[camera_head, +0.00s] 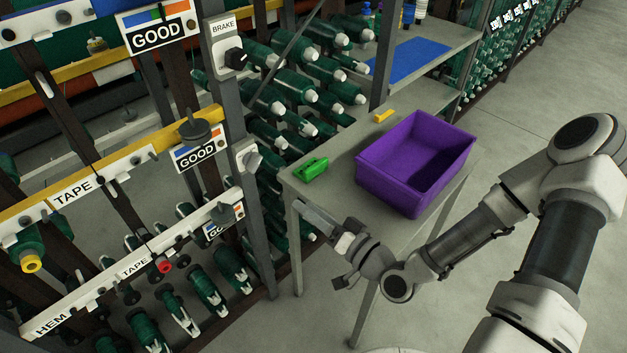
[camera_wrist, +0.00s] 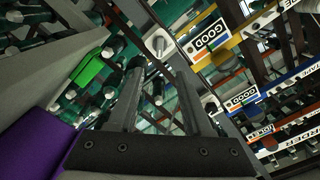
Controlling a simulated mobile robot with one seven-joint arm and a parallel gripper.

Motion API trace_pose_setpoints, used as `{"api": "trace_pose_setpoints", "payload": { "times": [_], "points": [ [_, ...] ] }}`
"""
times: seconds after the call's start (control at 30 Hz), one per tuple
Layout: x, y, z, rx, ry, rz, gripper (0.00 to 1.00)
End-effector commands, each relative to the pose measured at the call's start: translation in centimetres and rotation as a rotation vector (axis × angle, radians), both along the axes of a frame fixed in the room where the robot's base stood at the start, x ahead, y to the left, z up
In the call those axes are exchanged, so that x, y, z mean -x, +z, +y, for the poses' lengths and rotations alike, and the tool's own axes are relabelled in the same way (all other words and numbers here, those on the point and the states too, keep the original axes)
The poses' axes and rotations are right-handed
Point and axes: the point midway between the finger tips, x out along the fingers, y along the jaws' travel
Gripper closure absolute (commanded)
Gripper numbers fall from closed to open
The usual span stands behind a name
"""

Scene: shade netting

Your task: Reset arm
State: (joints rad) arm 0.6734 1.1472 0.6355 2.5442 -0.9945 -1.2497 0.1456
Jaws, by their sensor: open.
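My gripper (camera_head: 323,222) is at the lower left of the grey table, close to the table's near edge, with my arm reaching in from the right. In the wrist view my gripper's two fingers (camera_wrist: 158,95) stand apart with nothing between them; machine parts and green spools show beyond. A bright green object (camera_head: 311,168) lies on the table's left corner. It also shows in the wrist view (camera_wrist: 92,68), left of the fingers. A purple bin (camera_head: 372,185) stands on the table behind my forearm and looks empty.
The grey table (camera_head: 335,165) also bears a small yellow object (camera_head: 383,116). A dark post with a BRAKE switch (camera_head: 234,58) and a white knob (camera_head: 249,158) stand left of the table. Racks of green spools (camera_head: 300,85) crowd behind. The floor at right (camera_head: 540,95) is clear.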

Motion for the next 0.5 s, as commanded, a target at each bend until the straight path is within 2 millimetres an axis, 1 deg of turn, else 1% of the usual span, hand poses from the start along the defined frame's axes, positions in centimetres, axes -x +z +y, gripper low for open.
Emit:
{"api": "trace_pose_setpoints", "payload": {
  "times": [0.17,0.27,0.37,0.47,0.5],
  "points": [
    [0.0,0.0,0.0,0.005,0.001,0.000,0.50],
    [-0.1,-0.2,-0.1,0.048,0.013,0.004,0.50],
    [-0.2,-1.0,-0.4,0.157,0.038,0.016,0.50],
    [-0.5,-2.0,-1.4,0.318,0.067,0.038,0.50],
    [-0.7,-2.3,-2.0,0.386,0.075,0.049,0.50]
  ]
}}
